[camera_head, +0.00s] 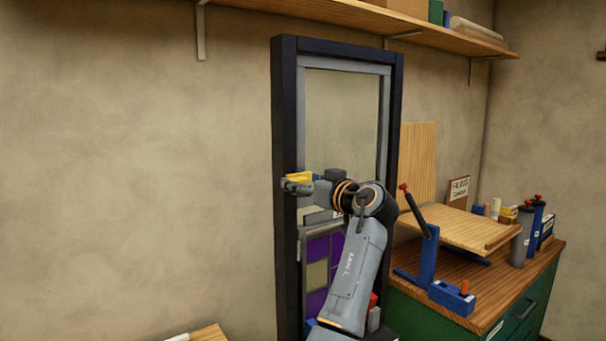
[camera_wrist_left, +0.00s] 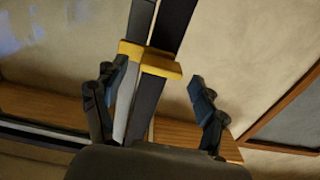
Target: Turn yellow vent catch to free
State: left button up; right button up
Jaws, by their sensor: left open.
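The yellow vent catch (camera_head: 299,177) is on the left upright of the dark frame (camera_head: 285,120), beside the grey inner sash (camera_head: 300,110). In the left wrist view the catch (camera_wrist_left: 150,58) is a yellow bar lying crosswise over the dark and grey uprights. My left gripper (camera_head: 297,187) is at the catch in the head view and hides part of it. In the wrist view its open fingers (camera_wrist_left: 153,92) stand one on each side of the uprights, with the catch between and beyond them. I see no finger touching it. My right gripper is out of view.
A panel of purple and tan panes (camera_head: 317,275) is low in the frame, partly behind my arm. A green workbench (camera_head: 520,325) at right holds a blue lever tool (camera_head: 428,262), a tilted wooden board (camera_head: 465,230) and several bottles. A shelf (camera_head: 400,25) runs above.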

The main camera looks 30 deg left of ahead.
pick_arm(q)
jog(key=shift+w+a, duration=0.1)
jog(key=shift+a, duration=0.1)
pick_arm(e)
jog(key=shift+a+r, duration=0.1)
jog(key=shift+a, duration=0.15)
pick_arm(q)
jog(key=c, duration=1.2)
jog(key=shift+o, duration=0.2)
